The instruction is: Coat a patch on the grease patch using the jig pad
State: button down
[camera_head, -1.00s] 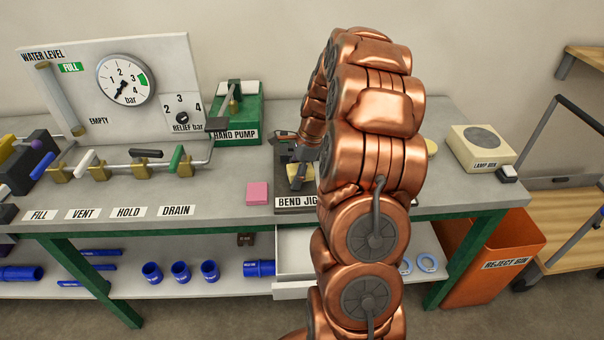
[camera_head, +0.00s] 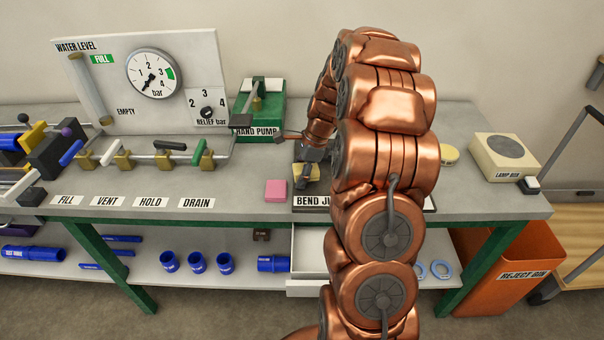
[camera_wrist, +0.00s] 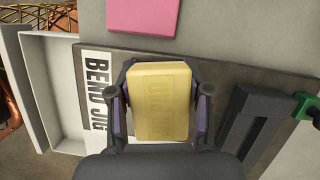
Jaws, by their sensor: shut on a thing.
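My gripper (camera_wrist: 160,105) is shut on the yellow jig pad (camera_wrist: 160,100), a block with faint raised lettering, with one finger along each side. The pad is over the dark BEND JIG plate (camera_wrist: 225,75); I cannot tell whether it touches it. In the head view my gripper (camera_head: 308,165) and the pad (camera_head: 306,178) are small and partly hidden by my arm. A plain pink square (camera_head: 276,190) lies on the bench left of the jig. It also shows at the top of the wrist view (camera_wrist: 141,14). I see no label naming the grease patch.
An open drawer (camera_head: 306,288) is under the bench front. Left are the valve row (camera_head: 160,158), gauge panel (camera_head: 80,90) and green hand pump (camera_head: 262,105).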

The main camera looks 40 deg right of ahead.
aim_at(317, 175)
jog(key=shift+s+d+f, duration=0.1)
jog(key=shift+s+d, duration=0.65)
jog(key=shift+d, duration=0.15)
jog(key=shift+s+d, duration=0.7)
jog(key=shift+d, duration=0.2)
jog(key=shift+s+d+b, duration=0.15)
jog(key=shift+s+d, duration=0.5)
jog(key=shift+d, duration=0.25)
jog(key=shift+s+d+b, duration=0.1)
jog(key=shift+s+d, duration=0.6)
jog(key=shift+d, duration=0.2)
jog(key=shift+s+d+b, duration=0.15)
jog(key=shift+s+d, duration=0.5)
jog(key=shift+d, duration=0.25)
jog(key=shift+r, duration=0.2)
jog(key=shift+r+p, duration=0.9)
jog(key=shift+r, duration=2)
jog(key=shift+r, duration=0.1)
notch_tip(317, 175, up, 3)
jog(key=shift+f+p, duration=0.1)
jog(key=shift+p, duration=0.4)
